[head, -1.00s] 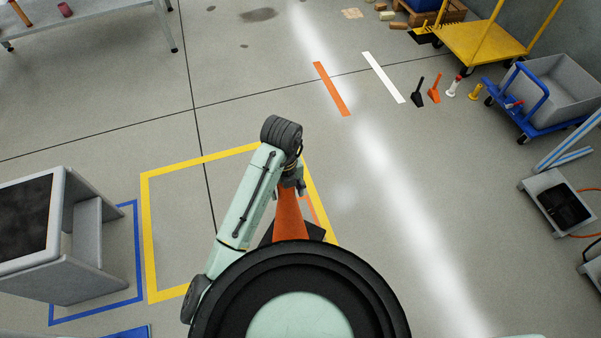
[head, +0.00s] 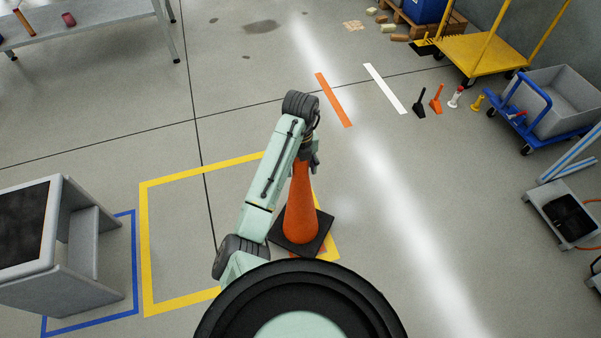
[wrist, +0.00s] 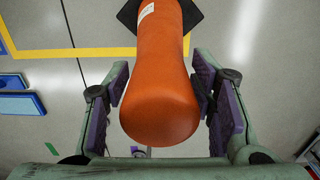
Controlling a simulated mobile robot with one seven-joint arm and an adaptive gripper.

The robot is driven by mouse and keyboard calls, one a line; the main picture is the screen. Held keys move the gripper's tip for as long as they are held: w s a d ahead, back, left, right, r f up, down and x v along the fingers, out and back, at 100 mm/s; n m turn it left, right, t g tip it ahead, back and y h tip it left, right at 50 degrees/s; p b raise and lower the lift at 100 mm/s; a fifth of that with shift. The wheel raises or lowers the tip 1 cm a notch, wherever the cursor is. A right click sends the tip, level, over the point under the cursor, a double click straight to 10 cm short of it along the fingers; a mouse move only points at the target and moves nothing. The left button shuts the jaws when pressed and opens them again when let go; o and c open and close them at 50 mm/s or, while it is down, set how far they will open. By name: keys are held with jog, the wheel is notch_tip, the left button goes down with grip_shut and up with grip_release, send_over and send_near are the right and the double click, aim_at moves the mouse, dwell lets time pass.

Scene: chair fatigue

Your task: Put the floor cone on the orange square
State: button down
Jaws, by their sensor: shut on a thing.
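The floor cone (head: 300,208) is orange with a square black base and looks upright in front of my body. My gripper (head: 308,160) is shut on its upper end. In the wrist view the cone (wrist: 160,95) lies between the purple pads of my gripper (wrist: 160,80), with part of its black base at the top. The orange square is almost wholly hidden by the cone and my body; only a trace of orange marking shows by the base. I cannot tell whether the base touches the floor.
A yellow floor outline (head: 143,240) lies around and left of the cone. A grey machine (head: 70,235) stands at the left in a blue outline. An orange strip (head: 334,100) and a white strip (head: 385,88) lie farther out.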

jog(key=shift+f, duration=1.45)
jog(key=shift+f, duration=0.2)
jog(key=c, duration=0.7)
grip_release()
notch_tip(320, 180, up, 11)
jog(key=p, duration=0.2)
jog(key=shift+a+p, duration=0.1)
jog(key=shift+p, duration=0.25)
jog(key=shift+r, duration=0.7)
